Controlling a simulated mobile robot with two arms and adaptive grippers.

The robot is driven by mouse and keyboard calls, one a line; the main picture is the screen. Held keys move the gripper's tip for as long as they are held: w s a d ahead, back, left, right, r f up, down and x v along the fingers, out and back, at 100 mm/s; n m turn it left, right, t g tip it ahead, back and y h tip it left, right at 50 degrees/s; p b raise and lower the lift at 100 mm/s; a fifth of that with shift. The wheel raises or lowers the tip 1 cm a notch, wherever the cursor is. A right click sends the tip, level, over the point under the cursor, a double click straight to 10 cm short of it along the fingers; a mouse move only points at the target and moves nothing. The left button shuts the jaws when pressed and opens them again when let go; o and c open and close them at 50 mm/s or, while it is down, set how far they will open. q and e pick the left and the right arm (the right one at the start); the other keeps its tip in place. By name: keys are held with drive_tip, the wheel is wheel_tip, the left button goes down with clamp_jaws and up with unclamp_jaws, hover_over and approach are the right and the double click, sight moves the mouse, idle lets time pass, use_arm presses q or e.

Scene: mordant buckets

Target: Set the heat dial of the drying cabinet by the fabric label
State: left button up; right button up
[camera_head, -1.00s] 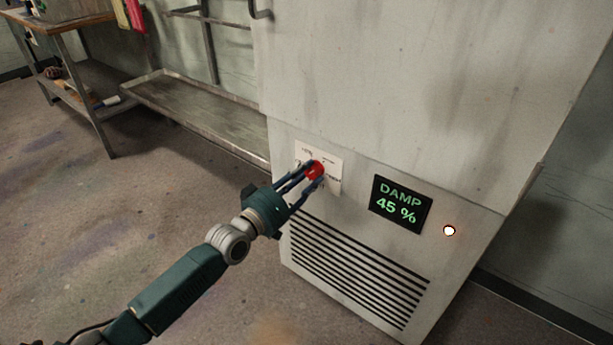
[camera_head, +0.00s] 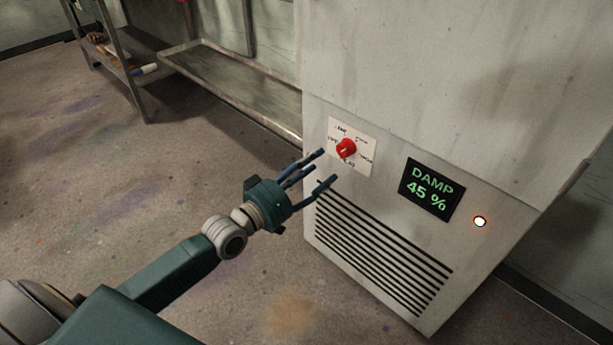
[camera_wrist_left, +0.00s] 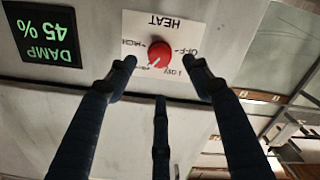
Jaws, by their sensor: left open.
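The drying cabinet (camera_head: 420,90) is a tall worn grey-white box. Its red heat dial (camera_head: 346,148) sits on a white label plate (camera_head: 366,139) low on the front. In the left wrist view the dial (camera_wrist_left: 158,53) appears upside down, with HEAT and OFF readable around it; a pale mark on it points toward the lower left of that picture. My left gripper (camera_head: 322,167) is open and empty, just left of and below the dial, apart from it. A black display (camera_head: 431,190) reads DAMP 45 %. The fabric label is not clearly in view. My right gripper is not in view.
A vent grille (camera_head: 375,255) is below the dial. A metal rack with a low tray (camera_head: 235,85) stands left of the cabinet, and a shelved table (camera_head: 112,60) is beyond it. The floor in front is clear.

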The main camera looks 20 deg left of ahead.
use_arm(q)
drive_tip(key=v, duration=0.4)
idle(0.4)
